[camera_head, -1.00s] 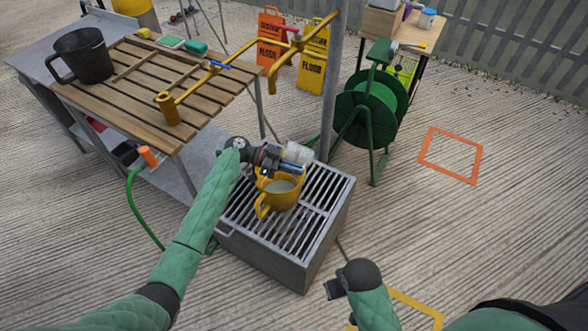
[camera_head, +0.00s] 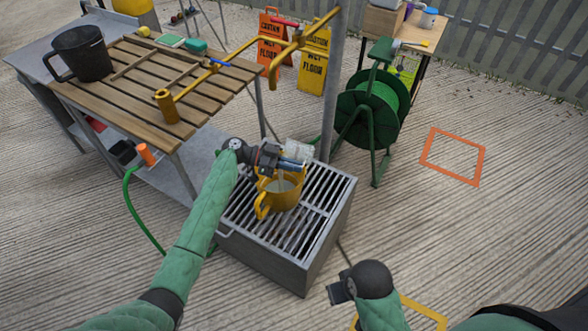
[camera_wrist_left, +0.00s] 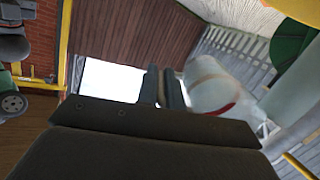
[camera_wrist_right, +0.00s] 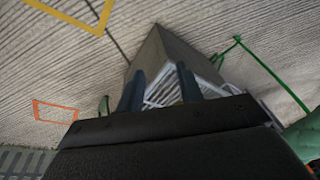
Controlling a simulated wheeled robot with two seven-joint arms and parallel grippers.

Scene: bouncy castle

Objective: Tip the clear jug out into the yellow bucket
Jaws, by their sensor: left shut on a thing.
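The clear jug (camera_head: 299,151) is in my left gripper (camera_head: 291,164), tilted on its side above the yellow bucket (camera_head: 279,199). The bucket stands on the slatted top of a grey grated box and has pale contents inside. A thin pale streak runs from below the jug and gripper into the bucket. In the left wrist view the jug (camera_wrist_left: 208,88) shows beside the closed fingers (camera_wrist_left: 163,87), with a red line on it. The gripper hides part of the jug. My right gripper (camera_head: 339,291) is empty at the lower middle; its fingers stand apart in the right wrist view (camera_wrist_right: 160,88).
The grated box (camera_head: 322,217) stands on ridged concrete. A slatted bench (camera_head: 135,72) with a black jug (camera_head: 82,55) and yellow pipe (camera_head: 205,78) is at left. A green hose reel (camera_head: 372,110) stands behind right. Clear floor lies around the orange floor square (camera_head: 453,157).

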